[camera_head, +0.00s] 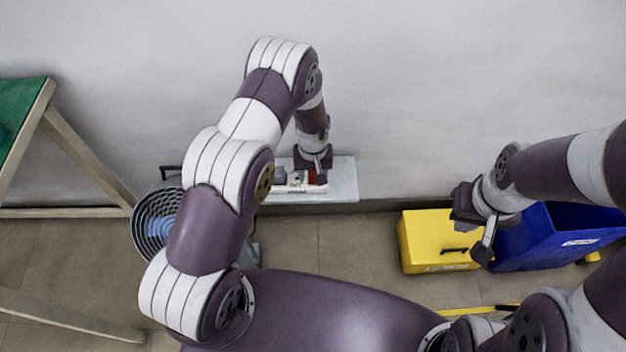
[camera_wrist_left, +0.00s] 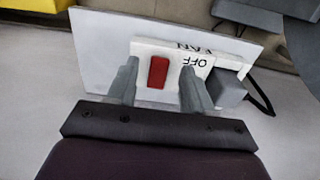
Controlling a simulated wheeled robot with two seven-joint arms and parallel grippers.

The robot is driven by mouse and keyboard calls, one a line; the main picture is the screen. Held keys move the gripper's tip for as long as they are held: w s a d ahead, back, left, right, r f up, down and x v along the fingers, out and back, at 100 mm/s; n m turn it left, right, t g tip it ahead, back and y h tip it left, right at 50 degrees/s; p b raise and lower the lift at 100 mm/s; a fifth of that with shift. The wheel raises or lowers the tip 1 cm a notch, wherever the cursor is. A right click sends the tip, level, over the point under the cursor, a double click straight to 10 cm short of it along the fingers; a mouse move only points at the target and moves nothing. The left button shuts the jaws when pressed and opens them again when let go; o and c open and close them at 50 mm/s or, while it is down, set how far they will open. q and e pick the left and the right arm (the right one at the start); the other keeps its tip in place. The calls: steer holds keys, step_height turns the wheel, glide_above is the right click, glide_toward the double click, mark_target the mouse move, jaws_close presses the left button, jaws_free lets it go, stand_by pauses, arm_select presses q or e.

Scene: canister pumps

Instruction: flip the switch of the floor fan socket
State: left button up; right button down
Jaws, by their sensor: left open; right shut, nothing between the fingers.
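The fan socket (camera_wrist_left: 203,60) is a white block with "OFF" and "FAN" lettering, mounted on a pale board (camera_head: 343,182) by the wall. Its red rocker switch (camera_wrist_left: 158,72) shows between the fingers of my left gripper (camera_wrist_left: 159,78) in the left wrist view. That gripper (camera_head: 313,174) is open at the socket in the head view, one finger on each side of the switch. I cannot tell whether they touch it. A grey plug (camera_wrist_left: 229,88) sits in the socket. The floor fan (camera_head: 153,222) is partly hidden behind my left arm. My right gripper (camera_head: 474,224) is shut and empty.
A yellow box (camera_head: 425,240) and a blue bin (camera_head: 540,240) stand on the floor at the right, near my right gripper. A green-topped wooden table (camera_head: 45,100) is at the left.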

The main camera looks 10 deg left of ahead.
arm_select(q)
step_height(320, 180, down, 2)
steer(key=shift+f, duration=0.1)
